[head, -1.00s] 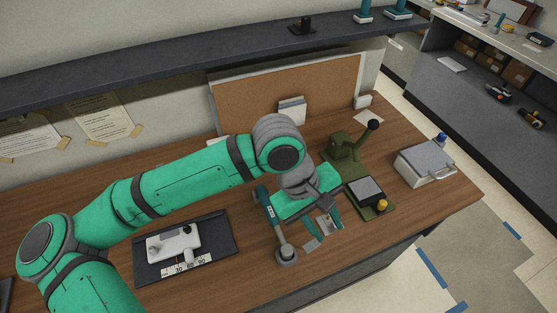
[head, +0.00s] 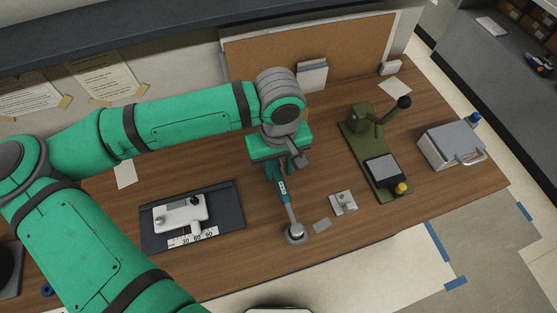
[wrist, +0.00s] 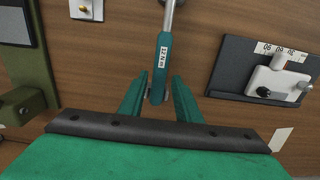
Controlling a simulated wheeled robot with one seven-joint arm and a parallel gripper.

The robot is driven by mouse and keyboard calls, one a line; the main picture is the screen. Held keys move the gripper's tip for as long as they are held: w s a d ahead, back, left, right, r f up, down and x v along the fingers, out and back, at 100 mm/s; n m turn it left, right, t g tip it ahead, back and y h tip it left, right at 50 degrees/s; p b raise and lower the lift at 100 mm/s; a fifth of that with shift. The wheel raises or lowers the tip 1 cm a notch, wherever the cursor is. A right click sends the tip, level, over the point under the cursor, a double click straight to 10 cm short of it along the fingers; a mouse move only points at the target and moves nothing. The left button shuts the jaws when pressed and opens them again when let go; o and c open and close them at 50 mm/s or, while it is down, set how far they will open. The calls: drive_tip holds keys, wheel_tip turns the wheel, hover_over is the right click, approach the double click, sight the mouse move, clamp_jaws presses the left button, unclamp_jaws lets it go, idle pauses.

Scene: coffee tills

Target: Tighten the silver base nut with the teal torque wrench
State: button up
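The teal torque wrench (head: 283,190) lies on the wooden bench with its silver shaft running toward a round grey piece (head: 296,234) near the front edge. In the wrist view, its handle (wrist: 159,68) carries a "12 N m" label. My gripper (head: 278,165) is over the handle's end. In the wrist view, my gripper (wrist: 158,78) is open, with one teal finger on each side of the handle and small gaps beside it. A small silver plate with a raised fitting (head: 343,202) sits right of the wrench. I cannot tell which piece is the silver base nut.
A white device with a 30-60-90 scale (head: 180,213) rests on a dark mat (head: 230,205) to the left. A green lever press (head: 365,150) and a grey case (head: 450,143) stand to the right.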

sight(279, 178)
wheel_tip(279, 178, down, 4)
drive_tip(key=shift+r, duration=0.25)
clamp_jaws()
drive_tip(key=shift+r, duration=2.45)
drive_tip(key=shift+s, duration=0.15)
